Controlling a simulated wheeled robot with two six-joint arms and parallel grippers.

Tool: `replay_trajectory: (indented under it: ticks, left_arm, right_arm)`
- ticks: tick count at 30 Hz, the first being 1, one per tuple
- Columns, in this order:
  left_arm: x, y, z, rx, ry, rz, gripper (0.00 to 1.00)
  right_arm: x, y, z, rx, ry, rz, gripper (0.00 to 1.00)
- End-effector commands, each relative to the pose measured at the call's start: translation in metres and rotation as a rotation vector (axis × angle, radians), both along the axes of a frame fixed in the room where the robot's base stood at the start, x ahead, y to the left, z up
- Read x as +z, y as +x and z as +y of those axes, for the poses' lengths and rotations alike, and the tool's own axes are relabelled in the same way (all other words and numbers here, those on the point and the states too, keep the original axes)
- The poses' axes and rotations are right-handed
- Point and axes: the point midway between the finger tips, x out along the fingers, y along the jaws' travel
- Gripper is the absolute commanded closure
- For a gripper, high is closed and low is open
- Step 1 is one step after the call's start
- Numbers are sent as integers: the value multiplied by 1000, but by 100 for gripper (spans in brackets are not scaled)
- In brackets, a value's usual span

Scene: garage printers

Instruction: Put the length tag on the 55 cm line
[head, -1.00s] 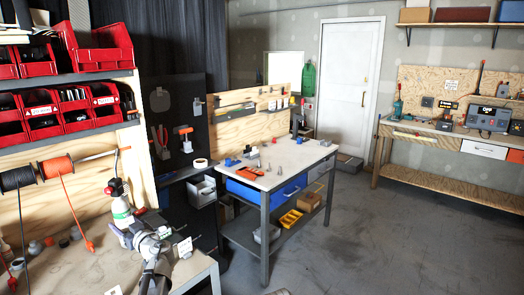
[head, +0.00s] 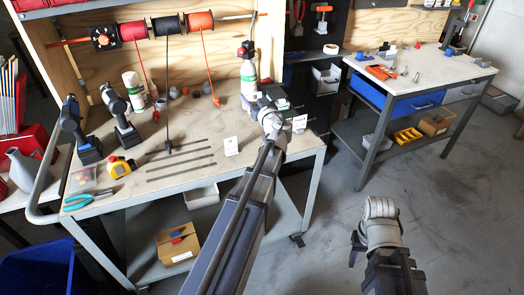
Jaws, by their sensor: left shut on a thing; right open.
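My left gripper (head: 286,116) is over the right end of the wooden workbench (head: 130,195). It is shut on a small white tag (head: 300,122), which shows at its right side; the fingertips are hard to make out. Several dark parallel lines (head: 180,166) lie across the middle of the bench, left of the gripper. I cannot read which is the 55 cm line. A small white card (head: 231,146) stands just right of the lines. My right gripper (head: 380,212) is open and empty, low over the floor right of the bench.
Spools (head: 167,25) hang behind the bench, their cords hanging down to it. A white-green bottle (head: 249,80) stands close to my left gripper. Drills (head: 120,118), a yellow tape measure (head: 121,167) and pliers (head: 90,199) occupy the left. A second table (head: 440,70) stands right.

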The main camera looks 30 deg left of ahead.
Motion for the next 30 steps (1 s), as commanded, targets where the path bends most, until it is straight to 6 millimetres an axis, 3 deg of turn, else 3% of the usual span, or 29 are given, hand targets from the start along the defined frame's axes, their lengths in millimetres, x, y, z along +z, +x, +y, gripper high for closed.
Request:
replay_trajectory:
  ticks: [1,7,11,23,30]
  left_arm:
    - [-25,0,0,0,0,0,99]
    - [-64,0,0,0,0,0,99]
    - [-73,0,0,0,0,0,99]
    - [-74,0,0,0,0,0,99]
    - [-102,0,0,0,0,0,99]
  right_arm:
    - [-25,0,0,0,0,0,50]
    - [-64,0,0,0,0,0,50]
    - [-73,0,0,1,0,0,50]
    - [-74,0,0,1,0,0,50]
    - [-102,0,0,1,0,0,50]
